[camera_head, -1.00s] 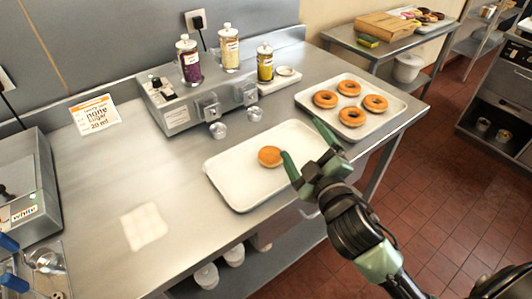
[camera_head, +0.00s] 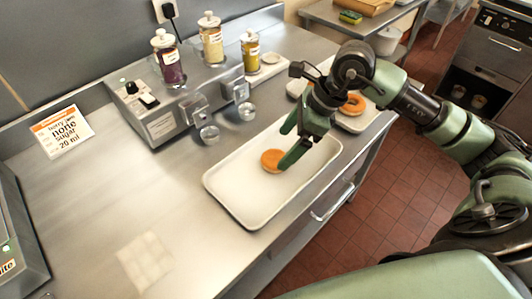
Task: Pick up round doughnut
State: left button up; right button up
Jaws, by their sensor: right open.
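A round, plain golden-brown doughnut (camera_head: 272,160) lies flat on the white tray (camera_head: 232,196) in the middle of the steel counter. My right gripper (camera_head: 287,147) is open and reaches down over the tray from the upper right. Its fingers are close to the doughnut's right side, and one finger overlaps its right edge in the picture. I cannot tell whether they touch. My left gripper is not in view.
A second tray behind my right arm holds ring doughnuts, one of them visible (camera_head: 353,105). A glaze machine (camera_head: 168,118) with several jars stands at the back.

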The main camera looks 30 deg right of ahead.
aim_at(277, 156)
jog(key=shift+w+d+f+h, duration=0.1)
jog(key=shift+d+f+h, duration=0.1)
jog(key=shift+d, duration=0.2)
jog(key=shift+d+f+h, duration=0.15)
jog(key=shift+d+h, duration=0.05)
jog(key=shift+d, duration=0.2)
jog(key=p+x, duration=0.1)
jog(key=x, duration=0.2)
jog(key=p+x, duration=0.2)
jog(key=x, duration=0.1)
jog(key=shift+w+a, duration=0.3)
jog(key=shift+a, duration=0.2)
jog(key=shift+f, duration=0.35)
jog(key=c, duration=1.5)
jog(key=shift+o, duration=0.2)
jog(key=shift+r, duration=0.1)
